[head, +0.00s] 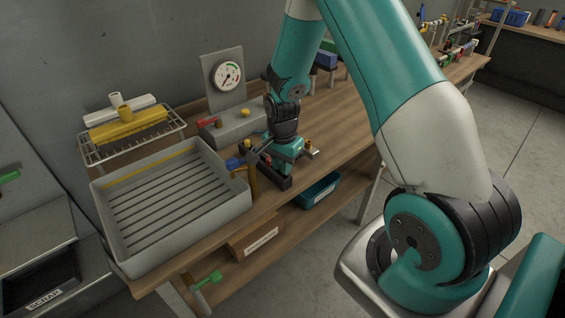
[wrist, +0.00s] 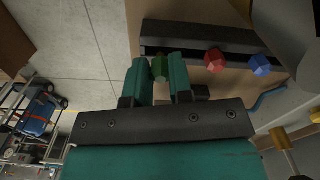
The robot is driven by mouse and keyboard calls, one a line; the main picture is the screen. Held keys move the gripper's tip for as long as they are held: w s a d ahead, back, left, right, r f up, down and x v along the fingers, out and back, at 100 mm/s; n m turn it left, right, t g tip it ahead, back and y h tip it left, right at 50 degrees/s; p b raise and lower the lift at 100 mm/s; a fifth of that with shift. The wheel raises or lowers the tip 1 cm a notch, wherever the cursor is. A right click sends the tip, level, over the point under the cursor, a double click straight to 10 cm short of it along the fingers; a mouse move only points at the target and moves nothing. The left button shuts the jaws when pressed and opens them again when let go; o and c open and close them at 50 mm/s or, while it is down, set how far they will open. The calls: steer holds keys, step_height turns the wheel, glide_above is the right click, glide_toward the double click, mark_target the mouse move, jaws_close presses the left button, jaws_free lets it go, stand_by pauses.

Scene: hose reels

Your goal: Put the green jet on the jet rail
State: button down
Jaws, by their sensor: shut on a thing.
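The green jet (wrist: 160,69) is between the two teal fingers of my gripper (wrist: 161,62) in the wrist view, and the gripper is shut on it. The dark jet rail (wrist: 200,32) runs just beyond the fingertips. A red jet (wrist: 214,60) and a blue jet (wrist: 260,65) are at the rail, to the right of the green one. I cannot tell whether the green jet touches the rail. In the head view my gripper (head: 286,153) is low over the bench at the dark rail (head: 272,175); the green jet is hidden there.
A grey slatted tray (head: 245,203) stands left of the rail on the wooden bench. A gauge block (head: 235,127) with red and yellow parts stands behind. A wire rack (head: 88,152) holds yellow and white bars. The bench to the right of my gripper (head: 350,140) looks mostly clear.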

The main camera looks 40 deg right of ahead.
steer(key=shift+f+b, duration=0.5)
steer(key=shift+f, duration=0.1)
steer(key=c, duration=1)
jaws_free()
steer(key=shift+r, duration=0.15)
